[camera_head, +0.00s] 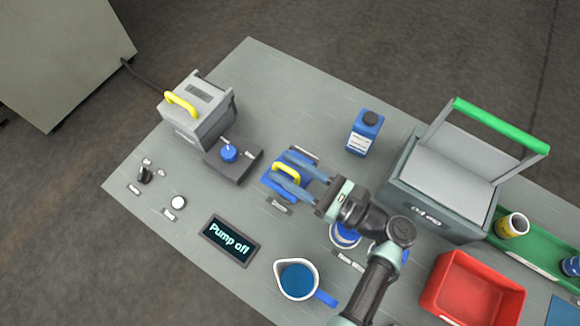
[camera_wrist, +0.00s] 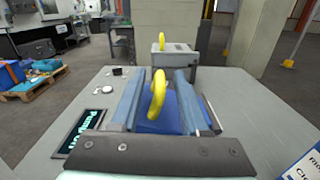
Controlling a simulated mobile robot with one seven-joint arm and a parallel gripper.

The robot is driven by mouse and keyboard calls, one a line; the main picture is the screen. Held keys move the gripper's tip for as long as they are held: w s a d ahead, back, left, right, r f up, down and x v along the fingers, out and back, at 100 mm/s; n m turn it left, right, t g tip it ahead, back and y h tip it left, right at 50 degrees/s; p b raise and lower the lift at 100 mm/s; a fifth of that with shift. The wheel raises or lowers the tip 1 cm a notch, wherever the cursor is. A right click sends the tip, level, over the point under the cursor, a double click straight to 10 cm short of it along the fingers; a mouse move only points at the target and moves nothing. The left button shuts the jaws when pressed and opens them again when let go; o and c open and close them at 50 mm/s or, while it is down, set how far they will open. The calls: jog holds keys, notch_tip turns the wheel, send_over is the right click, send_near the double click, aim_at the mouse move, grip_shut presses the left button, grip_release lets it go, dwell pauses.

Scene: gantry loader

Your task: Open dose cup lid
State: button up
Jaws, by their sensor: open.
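A blue lid (camera_head: 270,185) with a yellow arched handle (camera_head: 289,170) sits on the grey bench. The lid (camera_wrist: 165,127) and handle (camera_wrist: 158,94) also show in the wrist view. The small label beside it is too small to read, so I cannot confirm that this is the dose cup lid. My gripper (camera_head: 281,172) is open at the lid, with its blue fingers on either side of the handle. In the wrist view the handle stands between the two fingers, with a gap to each. The fingers hide part of the lid.
A grey box (camera_head: 196,120) with a yellow handle and a blue knob (camera_head: 228,153) stand behind left. A "Pump off" display (camera_head: 229,240), a blue-filled jug (camera_head: 297,280), a blue bottle (camera_head: 365,133), a grey case (camera_head: 437,195) and a red bin (camera_head: 470,290) surround my arm.

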grip_shut()
jog(key=shift+d+r, duration=0.1)
jog(key=shift+d, duration=0.05)
dwell(1.1)
